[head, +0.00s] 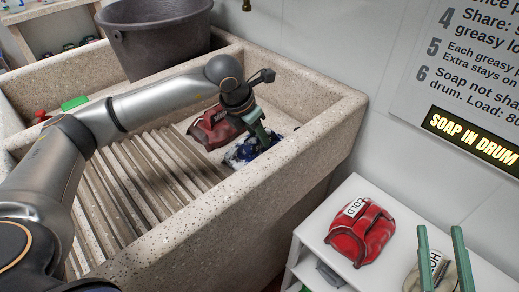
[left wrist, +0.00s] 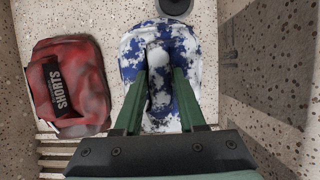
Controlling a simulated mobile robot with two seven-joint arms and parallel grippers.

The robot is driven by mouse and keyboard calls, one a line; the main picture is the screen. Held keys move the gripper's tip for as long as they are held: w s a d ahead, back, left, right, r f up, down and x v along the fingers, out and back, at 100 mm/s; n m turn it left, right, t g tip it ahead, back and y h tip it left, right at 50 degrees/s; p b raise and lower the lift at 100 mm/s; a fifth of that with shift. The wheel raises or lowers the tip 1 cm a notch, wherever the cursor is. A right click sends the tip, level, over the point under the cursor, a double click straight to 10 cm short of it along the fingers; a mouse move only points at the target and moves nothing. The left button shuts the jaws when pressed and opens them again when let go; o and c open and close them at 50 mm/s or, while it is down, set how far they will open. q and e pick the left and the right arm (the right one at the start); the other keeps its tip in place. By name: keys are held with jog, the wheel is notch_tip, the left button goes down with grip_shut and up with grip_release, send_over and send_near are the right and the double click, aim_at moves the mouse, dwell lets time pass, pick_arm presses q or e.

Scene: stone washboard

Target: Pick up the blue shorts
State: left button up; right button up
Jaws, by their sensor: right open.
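The blue shorts, a blue and white mottled bundle (head: 240,154), lie in the stone basin (head: 352,106) to the right of the washboard ridges. They fill the upper middle of the left wrist view (left wrist: 186,42). My left gripper (head: 264,141) reaches down onto them. In the left wrist view, its green fingers (left wrist: 159,72) are apart, with cloth between them; whether they grip it is unclear. My right gripper (head: 439,228) is open at the lower right, above a beige bundle (head: 444,272) with a partly hidden label.
A red bundle labelled SHORTS (left wrist: 84,85) lies left of the blue one, also visible in the head view (head: 208,130). A dark bucket (head: 150,45) stands at the basin's back.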

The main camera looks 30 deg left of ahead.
pick_arm(q)
grip_shut()
jog(key=shift+r, duration=0.15)
dwell(0.8)
